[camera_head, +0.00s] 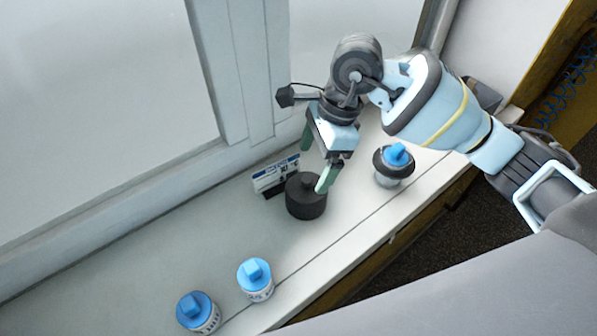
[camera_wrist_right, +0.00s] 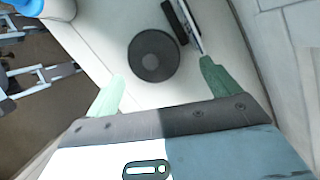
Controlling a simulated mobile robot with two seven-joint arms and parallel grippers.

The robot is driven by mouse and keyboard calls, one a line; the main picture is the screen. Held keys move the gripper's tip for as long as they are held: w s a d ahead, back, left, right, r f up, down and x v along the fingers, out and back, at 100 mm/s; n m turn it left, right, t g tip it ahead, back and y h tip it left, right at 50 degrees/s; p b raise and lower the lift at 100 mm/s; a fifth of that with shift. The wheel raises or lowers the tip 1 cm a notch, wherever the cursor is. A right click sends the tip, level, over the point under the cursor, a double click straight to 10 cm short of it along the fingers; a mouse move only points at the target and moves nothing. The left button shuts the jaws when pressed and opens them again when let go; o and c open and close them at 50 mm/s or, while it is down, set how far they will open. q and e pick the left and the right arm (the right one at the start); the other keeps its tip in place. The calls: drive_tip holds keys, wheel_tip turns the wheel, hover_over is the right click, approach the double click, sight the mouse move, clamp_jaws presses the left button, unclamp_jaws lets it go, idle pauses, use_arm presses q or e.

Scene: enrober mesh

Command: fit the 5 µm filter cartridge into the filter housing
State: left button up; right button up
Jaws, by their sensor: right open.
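Two white cartridges with blue caps stand upright on the sill at the lower left, one nearer the middle (camera_head: 255,280) and one further left (camera_head: 199,312). Their print is too small to tell which is 5 µm. A grey cup with a black collar (camera_head: 393,168), apparently the filter housing, stands at the right with a blue-topped piece (camera_head: 398,154) seated in it. A black round lid-like piece with a knob (camera_head: 305,198) sits mid-sill. My right gripper (camera_head: 315,160) is open just above it; the wrist view shows the lid (camera_wrist_right: 153,55) beyond the fingertips (camera_wrist_right: 162,72). My left gripper is out of view.
A small white and blue sign (camera_head: 276,175) stands right behind the black lid, close to one finger. The window frame (camera_head: 215,165) bounds the sill at the back. The sill's front edge drops to a dark floor (camera_head: 430,225). The sill between lid and cartridges is clear.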

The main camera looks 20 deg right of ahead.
sight(307, 189)
drive_tip(key=shift+s+r, duration=0.1)
drive_tip(key=shift+s, duration=0.15)
drive_tip(key=shift+s+a, duration=0.1)
drive_tip(key=shift+s, duration=0.15)
drive_tip(key=shift+a+f, duration=0.1)
drive_tip(key=shift+f, duration=0.4)
drive_tip(key=shift+a+f, duration=0.1)
drive_tip(key=shift+f, duration=0.35)
drive_tip(key=shift+w+f, duration=0.15)
drive_tip(key=shift+f, duration=0.15)
drive_tip(key=shift+a+f, duration=0.1)
drive_tip(key=shift+f, duration=0.05)
drive_tip(key=x, duration=0.5)
drive_tip(key=shift+p, duration=0.3)
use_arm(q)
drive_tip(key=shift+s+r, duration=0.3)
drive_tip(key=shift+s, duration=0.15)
